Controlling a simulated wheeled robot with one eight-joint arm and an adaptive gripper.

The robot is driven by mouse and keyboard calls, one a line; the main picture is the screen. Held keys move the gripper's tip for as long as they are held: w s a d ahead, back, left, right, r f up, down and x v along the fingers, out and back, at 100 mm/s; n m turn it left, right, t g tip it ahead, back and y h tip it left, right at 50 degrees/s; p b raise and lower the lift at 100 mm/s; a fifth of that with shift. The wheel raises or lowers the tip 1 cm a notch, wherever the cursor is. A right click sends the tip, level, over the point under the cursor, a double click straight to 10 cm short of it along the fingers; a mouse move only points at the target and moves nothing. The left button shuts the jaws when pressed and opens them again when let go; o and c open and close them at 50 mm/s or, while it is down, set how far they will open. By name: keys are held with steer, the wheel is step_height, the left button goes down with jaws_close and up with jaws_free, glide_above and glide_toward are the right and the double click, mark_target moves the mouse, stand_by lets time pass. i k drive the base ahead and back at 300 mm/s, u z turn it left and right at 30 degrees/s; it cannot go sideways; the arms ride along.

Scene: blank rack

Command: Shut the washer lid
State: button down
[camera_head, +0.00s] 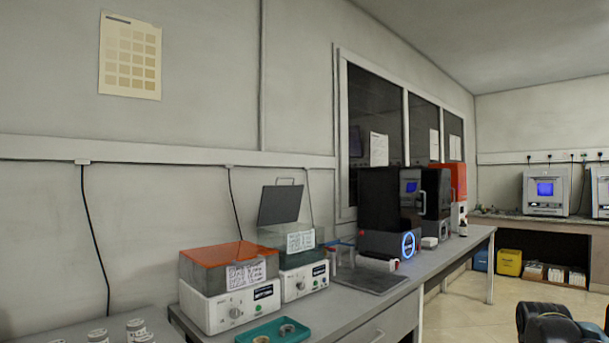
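Two small white benchtop machines with knobs and handwritten labels stand side by side on the grey bench. The rear one, which I take to be the washer (304,281), has a clear, green-tinted tub. Its dark lid (280,205), with a thin handle at the top, stands raised and nearly upright at the back. The front machine (230,305) has an orange cover (230,262) lying flat over its top. Black rounded parts, apparently of my own arm, show at the bottom right corner. I cannot make out gripper fingers there, and nothing of mine is near the lid.
A green tray (246,338) with small ring-shaped items lies in front of the machines. White-capped jars (136,329) stand at lower left. A dark flat plate (372,281) and a black machine with a blue ring light (385,241) are to the right. The floor (470,310) beyond is open.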

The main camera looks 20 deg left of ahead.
mark_target(279, 204)
steer(key=u, duration=0.4)
steer(key=i, duration=0.9)
steer(key=u, duration=0.7)
